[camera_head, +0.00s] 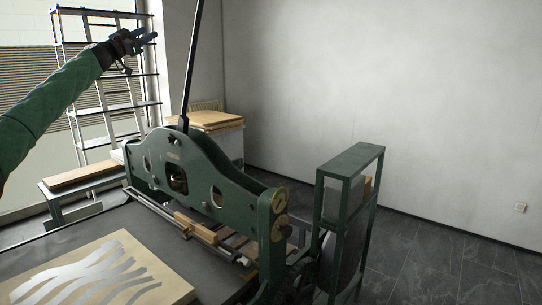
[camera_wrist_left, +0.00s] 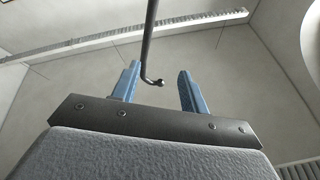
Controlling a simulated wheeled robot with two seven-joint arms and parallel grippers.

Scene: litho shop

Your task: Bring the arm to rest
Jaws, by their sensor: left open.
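My left arm (camera_head: 45,105) comes in from the left in the head view, in a green sleeve. It is raised, and its gripper (camera_head: 150,36) is up in front of the metal shelf rack, left of the press's tall dark lever (camera_head: 192,65). In the left wrist view the two blue fingers of the gripper (camera_wrist_left: 158,88) stand apart with nothing held between them. A dark rod with a bent, rounded end (camera_wrist_left: 150,60) shows between the fingers in that view; I cannot tell how far off it is. My right gripper is in neither view.
A green litho press (camera_head: 205,175) stands in the middle, its bed (camera_head: 60,235) carrying a pale stone (camera_head: 135,250) with grey wavy stripes. A green frame (camera_head: 352,160) with a wheel stands at its right. A shelf rack (camera_head: 68,45) stands behind. Open floor (camera_head: 440,260) lies at the right.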

